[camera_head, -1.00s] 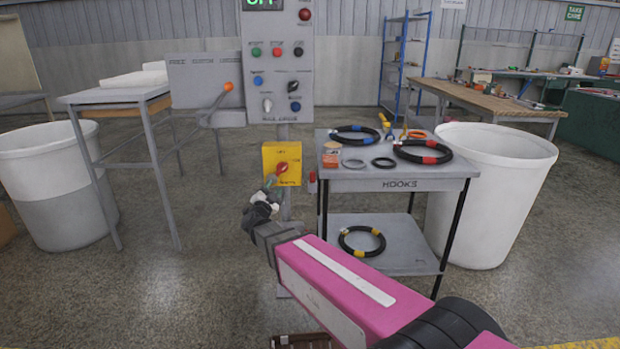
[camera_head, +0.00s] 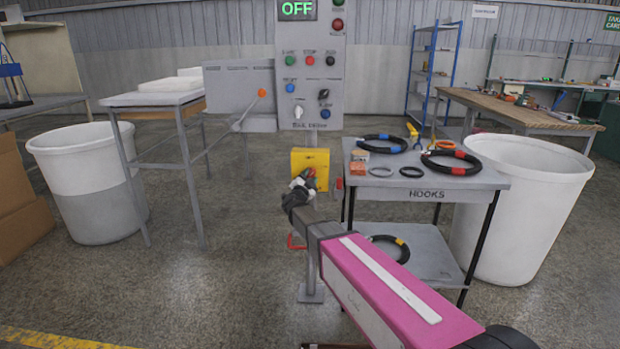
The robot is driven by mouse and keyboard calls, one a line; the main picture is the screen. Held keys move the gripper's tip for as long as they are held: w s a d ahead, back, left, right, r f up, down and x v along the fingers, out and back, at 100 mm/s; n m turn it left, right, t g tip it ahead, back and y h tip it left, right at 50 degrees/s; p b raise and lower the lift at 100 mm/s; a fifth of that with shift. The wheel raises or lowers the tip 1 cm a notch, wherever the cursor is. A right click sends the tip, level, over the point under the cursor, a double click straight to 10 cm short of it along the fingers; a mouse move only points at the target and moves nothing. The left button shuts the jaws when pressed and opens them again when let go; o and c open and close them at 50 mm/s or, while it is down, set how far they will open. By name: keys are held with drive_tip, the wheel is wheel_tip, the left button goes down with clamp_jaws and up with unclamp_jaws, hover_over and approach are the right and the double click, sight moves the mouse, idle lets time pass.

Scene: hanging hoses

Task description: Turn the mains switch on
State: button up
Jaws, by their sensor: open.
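The mains switch is a yellow box (camera_head: 317,157) with a red knob (camera_head: 310,173), on the grey post under the control panel. My gripper (camera_head: 306,177) is open, in front of the box's lower left part, and hides part of the knob. I cannot tell whether the fingers touch the knob or stand around it. The knob's exact angle is too small to read. The control panel (camera_head: 338,75) has several coloured buttons and knobs. Its display (camera_head: 298,9) reads OFF in green.
A grey trolley (camera_head: 428,194) marked HOOKS stands just right of the post, with several rings and hoses on it. A white bin (camera_head: 530,210) stands beyond it. A grey table (camera_head: 150,97) and another bin (camera_head: 85,190) are on the left. A small red part (camera_head: 292,242) shows below my gripper.

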drive_tip(key=shift+w+d+r, duration=0.1)
drive_tip(key=shift+w+d, duration=0.05)
drive_tip(key=shift+w, duration=0.15)
clamp_jaws()
drive_tip(key=m+g, duration=0.1)
drive_tip(key=m, duration=0.1)
drive_tip(key=m+g+h, duration=0.1)
drive_tip(key=m, duration=0.2)
drive_tip(key=m+g, duration=0.1)
drive_tip(key=m, duration=0.3)
drive_tip(key=shift+g, duration=0.3)
drive_tip(key=shift+m, duration=0.4)
